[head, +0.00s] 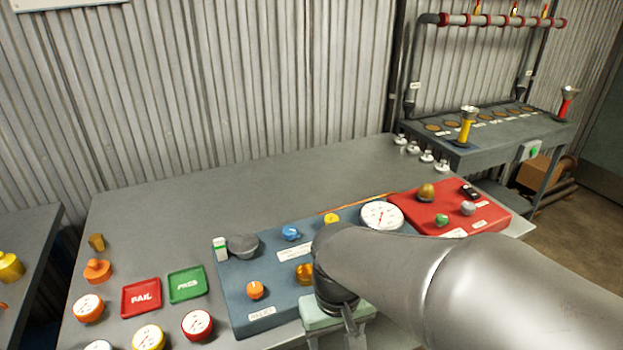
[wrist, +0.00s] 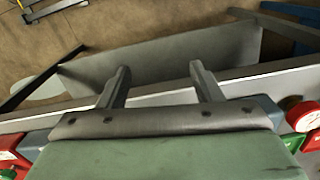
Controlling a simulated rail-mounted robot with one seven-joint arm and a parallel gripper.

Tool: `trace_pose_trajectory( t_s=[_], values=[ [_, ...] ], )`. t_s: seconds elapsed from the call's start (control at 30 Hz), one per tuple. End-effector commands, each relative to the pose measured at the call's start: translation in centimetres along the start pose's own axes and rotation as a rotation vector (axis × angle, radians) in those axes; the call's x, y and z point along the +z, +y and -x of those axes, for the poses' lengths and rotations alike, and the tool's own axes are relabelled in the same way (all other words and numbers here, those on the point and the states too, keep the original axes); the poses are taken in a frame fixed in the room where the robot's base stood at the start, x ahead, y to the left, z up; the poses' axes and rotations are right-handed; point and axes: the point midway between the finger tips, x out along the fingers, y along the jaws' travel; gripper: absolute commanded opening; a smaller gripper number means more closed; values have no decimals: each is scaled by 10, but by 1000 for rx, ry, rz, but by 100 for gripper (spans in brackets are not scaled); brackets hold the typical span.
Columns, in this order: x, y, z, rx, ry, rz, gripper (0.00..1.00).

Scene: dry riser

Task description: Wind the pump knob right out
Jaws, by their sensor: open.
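A blue panel (head: 232,292) on the bench carries a dark grey knob (head: 243,245), a blue knob (head: 290,232), an orange knob (head: 255,290), a yellow knob (head: 331,218), an amber knob (head: 304,272) and a white dial gauge (head: 381,215). I cannot read which one is the pump knob. A red panel (head: 491,207) beside it carries a brass knob (head: 426,192) and smaller knobs. My gripper (head: 350,330) is at the panel's front edge, partly hidden by my arm. In the wrist view my gripper (wrist: 161,68) is open, with nothing between its fingers.
Red FAIL (head: 141,297) and green PASS (head: 187,284) trays lie left of the blue panel, with several loose gauges around them. Small metal fittings (head: 413,147) stand at the back right. The bench (head: 190,205) is clear behind the blue panel.

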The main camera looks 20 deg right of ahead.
Motion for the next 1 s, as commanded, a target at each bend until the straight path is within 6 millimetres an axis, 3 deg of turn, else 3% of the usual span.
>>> trace_pose_trajectory(
  t_s=[0.03,0.17,0.3,0.5,0.6,0.77,1.0],
  values=[
    [-5,2,36,-2,2,-20,59],
    [-25,11,86,-6,9,-96,59],
    [-75,36,149,-12,15,-283,59],
    [-140,86,188,-15,14,-565,59],
    [-157,102,200,-14,15,-651,59],
    [-165,111,201,-14,12,-696,59],
    [-164,110,163,-14,9,-695,59]
  ],
)
